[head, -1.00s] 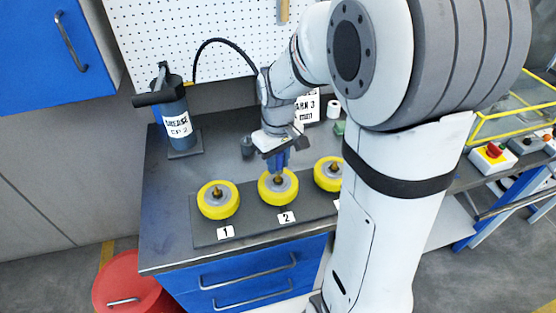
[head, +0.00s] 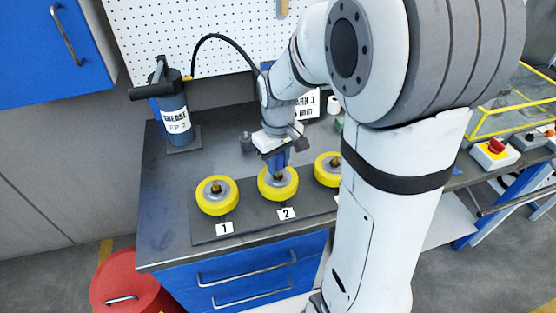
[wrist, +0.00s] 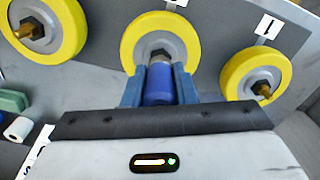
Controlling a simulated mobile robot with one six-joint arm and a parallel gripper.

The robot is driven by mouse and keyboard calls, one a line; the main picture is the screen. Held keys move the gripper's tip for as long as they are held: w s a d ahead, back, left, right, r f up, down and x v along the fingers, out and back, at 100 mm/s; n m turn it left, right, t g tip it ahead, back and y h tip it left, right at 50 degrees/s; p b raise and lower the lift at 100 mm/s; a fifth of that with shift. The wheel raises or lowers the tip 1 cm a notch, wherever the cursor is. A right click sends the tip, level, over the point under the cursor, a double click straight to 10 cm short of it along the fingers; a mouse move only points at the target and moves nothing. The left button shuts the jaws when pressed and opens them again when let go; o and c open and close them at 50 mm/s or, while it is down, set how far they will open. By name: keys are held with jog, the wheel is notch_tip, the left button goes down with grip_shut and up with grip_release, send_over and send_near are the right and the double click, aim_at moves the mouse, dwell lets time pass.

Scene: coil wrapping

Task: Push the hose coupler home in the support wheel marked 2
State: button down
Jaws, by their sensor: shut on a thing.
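The support wheel marked 2 (head: 264,188) is the middle of three yellow-rimmed wheels with grey hubs, lying flat behind its label "2" (head: 286,213). It also shows in the wrist view (wrist: 190,42). My gripper (head: 279,170) is above its hub, pointing down. It is shut on the blue hose coupler (wrist: 158,85), which sits between the two fingers. The coupler's metallic front end (wrist: 159,58) is at the hub centre and hides the fitting there. I cannot tell how deeply it is seated.
Wheel 1 (head: 229,203) stands left and another wheel (head: 328,157) right, both with brass fittings, on a dark mat (head: 205,236). A grease cylinder (head: 175,117) stands back left, its black hose (head: 222,42) arching towards my arm. The bench's left side (head: 165,220) is clear.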

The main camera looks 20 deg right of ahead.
jog(key=shift+f, duration=0.4)
jog(key=c, duration=1.1)
grip_release()
jog(key=shift+r, duration=0.2)
notch_tip(320, 180, up, 8)
jog(key=shift+f+b, duration=0.2)
jog(key=shift+b, duration=0.15)
jog(key=shift+s+r, duration=0.15)
jog(key=shift+s, duration=0.2)
jog(key=s+m+t, duration=0.3)
jog(key=s+m, duration=0.1)
jog(key=s, duration=0.9)
jog(key=shift+s+d, duration=0.2)
jog(key=shift+d, duration=0.1)
